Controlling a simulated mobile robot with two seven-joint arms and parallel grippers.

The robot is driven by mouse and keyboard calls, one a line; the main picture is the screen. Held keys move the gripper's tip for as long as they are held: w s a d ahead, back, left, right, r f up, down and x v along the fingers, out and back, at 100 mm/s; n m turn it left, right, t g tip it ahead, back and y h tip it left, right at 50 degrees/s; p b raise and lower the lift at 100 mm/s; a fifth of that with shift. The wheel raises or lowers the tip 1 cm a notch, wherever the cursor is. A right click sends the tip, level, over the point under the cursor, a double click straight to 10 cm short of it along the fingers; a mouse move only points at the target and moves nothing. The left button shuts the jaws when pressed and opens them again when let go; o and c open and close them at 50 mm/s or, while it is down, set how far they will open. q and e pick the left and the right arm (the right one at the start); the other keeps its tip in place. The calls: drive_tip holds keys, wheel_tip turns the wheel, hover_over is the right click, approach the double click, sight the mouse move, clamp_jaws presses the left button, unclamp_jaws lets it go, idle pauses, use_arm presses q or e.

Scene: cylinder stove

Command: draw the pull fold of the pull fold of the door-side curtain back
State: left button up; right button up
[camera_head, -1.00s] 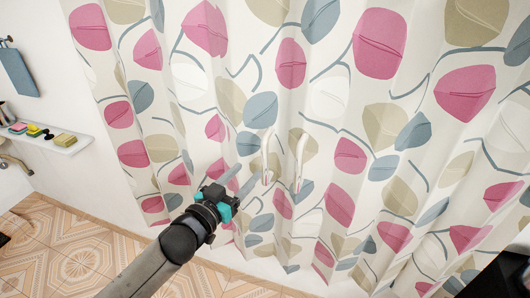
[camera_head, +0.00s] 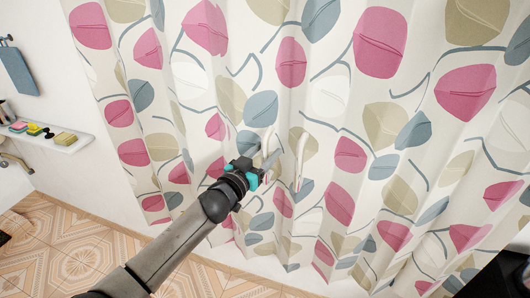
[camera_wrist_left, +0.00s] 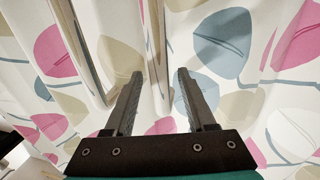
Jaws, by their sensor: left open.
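The curtain (camera_head: 330,215), white with pink, blue-grey and beige leaves, hangs in folds across most of the head view. Two narrow, pale upright folds stand out near its middle, a left one (camera_head: 266,150) and a right one (camera_head: 300,160). My left gripper (camera_head: 274,151) is open, with its fingertips close to these folds. In the left wrist view, one pale fold (camera_wrist_left: 155,45) lies ahead between the open fingers (camera_wrist_left: 160,75). The other fold (camera_wrist_left: 82,50) is left of the left finger. I cannot tell whether either finger touches cloth. My right gripper is not in view.
A white shelf (camera_head: 62,146) on the left wall holds colored sponges. A blue-grey board (camera_head: 17,70) hangs above it. The curtain fills the space ahead and right.

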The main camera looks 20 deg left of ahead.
use_arm(q)
clamp_jaws()
idle(0.4)
idle(1.0)
